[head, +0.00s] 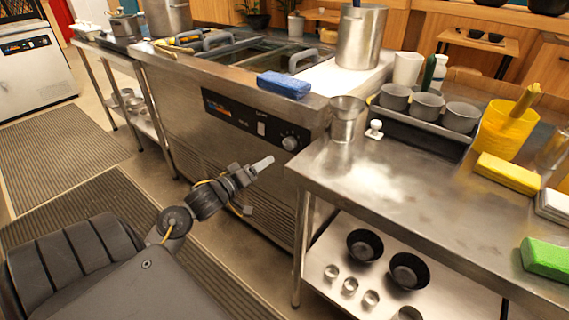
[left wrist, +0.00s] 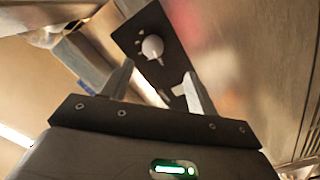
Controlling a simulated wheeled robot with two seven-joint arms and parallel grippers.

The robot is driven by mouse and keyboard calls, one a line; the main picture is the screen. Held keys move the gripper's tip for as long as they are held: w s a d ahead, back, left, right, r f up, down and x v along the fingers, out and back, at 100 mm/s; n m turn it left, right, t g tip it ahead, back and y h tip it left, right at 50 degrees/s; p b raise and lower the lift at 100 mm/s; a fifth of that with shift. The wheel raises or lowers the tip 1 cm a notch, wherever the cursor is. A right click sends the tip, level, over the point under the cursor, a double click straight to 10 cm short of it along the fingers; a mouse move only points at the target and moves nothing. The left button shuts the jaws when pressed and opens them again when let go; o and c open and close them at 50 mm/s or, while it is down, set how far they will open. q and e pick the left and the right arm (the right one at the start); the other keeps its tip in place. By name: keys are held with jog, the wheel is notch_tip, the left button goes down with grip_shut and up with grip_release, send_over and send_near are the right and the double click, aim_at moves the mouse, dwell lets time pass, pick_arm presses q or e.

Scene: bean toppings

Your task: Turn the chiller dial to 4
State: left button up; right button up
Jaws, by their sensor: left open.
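The chiller (head: 190,122) is a steel cabinet with a black control panel (head: 237,118) on its front. A round pale dial (head: 290,143) sits at the panel's right end, with a small white switch to its left. My left gripper (head: 262,166) is in front of the chiller, a little below and left of the dial, apart from it. In the left wrist view, the dial (left wrist: 152,46) shows ahead, between and beyond the open fingers (left wrist: 158,90). The dial's numbers are too small to read. My right gripper is not in view.
The floor before the chiller is clear.

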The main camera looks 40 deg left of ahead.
aim_at(287, 146)
pick_arm(q)
jog(key=w, duration=0.3)
jog(key=w+b, duration=0.1)
jog(key=w, duration=0.3)
jog(key=w+r, duration=0.1)
jog(key=w, duration=0.2)
jog(key=shift+w+d+b, duration=0.3)
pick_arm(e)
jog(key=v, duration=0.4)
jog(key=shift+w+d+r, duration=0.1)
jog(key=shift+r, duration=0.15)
pick_arm(q)
jog(key=shift+c, duration=0.3)
jog(key=c, duration=0.9)
